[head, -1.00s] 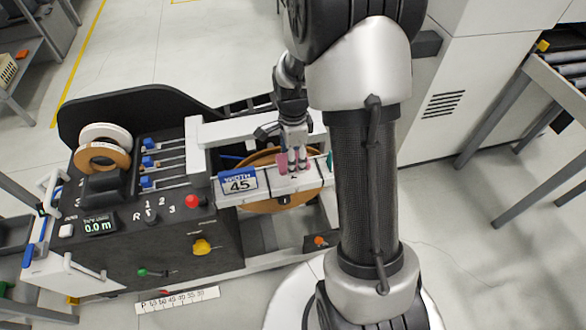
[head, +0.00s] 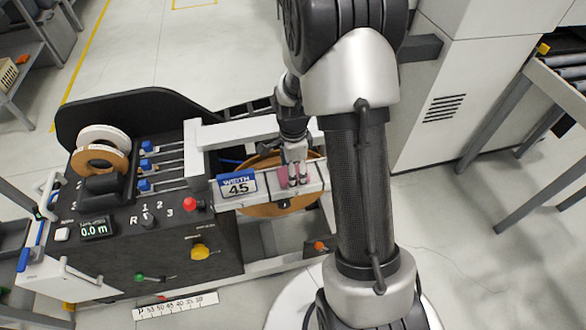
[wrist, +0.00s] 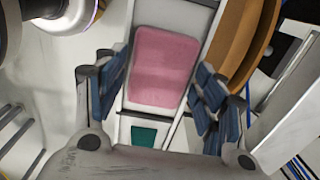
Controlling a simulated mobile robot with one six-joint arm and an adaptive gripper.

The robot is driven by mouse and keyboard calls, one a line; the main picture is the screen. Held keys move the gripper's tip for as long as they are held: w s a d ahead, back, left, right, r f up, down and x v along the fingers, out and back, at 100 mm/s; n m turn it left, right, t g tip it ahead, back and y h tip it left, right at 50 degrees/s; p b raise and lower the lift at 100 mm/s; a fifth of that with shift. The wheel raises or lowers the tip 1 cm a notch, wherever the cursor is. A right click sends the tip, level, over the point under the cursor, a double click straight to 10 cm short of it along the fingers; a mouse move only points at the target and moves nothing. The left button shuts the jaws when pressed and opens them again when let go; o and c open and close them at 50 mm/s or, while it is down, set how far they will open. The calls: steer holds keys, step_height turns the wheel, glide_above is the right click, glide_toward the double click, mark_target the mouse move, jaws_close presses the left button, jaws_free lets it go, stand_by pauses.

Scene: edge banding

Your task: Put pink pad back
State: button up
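The pink pad (wrist: 163,66) lies flat on the white rail, in a light recess, in the wrist view. A pink part of it (head: 283,176) shows beside my fingers in the head view. My gripper (wrist: 162,82) is open, with one blue-padded finger on each side of the pad and a narrow gap to each edge. In the head view my gripper (head: 297,182) points down at the rail, right of the WIDTH 45 sign. I cannot tell how far above the rail the fingertips are. A teal patch (wrist: 144,136) shows in the compartment beside the pad.
The WIDTH 45 sign (head: 238,186) stands close left of my gripper. A brown tape roll (head: 262,208) sits under and behind the rail. The black control panel (head: 128,215) with knobs and a red button (head: 190,204) is to the left.

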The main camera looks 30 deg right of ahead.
steer(key=shift+o, duration=0.6)
steer(key=s+a+r+n+t+p, duration=0.1)
steer(key=s+a+r+n+p, duration=0.2)
steer(key=r, duration=0.9)
steer(key=s+a+r+n+t+p, duration=0.1)
steer(key=s+a+r+n, duration=0.3)
steer(key=r, duration=0.8)
steer(key=s+a+r+n+t, duration=0.1)
steer(key=s+a+r+n, duration=0.1)
steer(key=s+n, duration=0.4)
steer(key=s+a+r+n+t, duration=0.1)
steer(key=s+a+r+n, duration=0.2)
steer(key=s+n, duration=0.3)
steer(key=shift+s+a+r+n+t, duration=0.2)
steer(key=shift+s+r+n+t, duration=0.25)
steer(key=shift+n, duration=0.65)
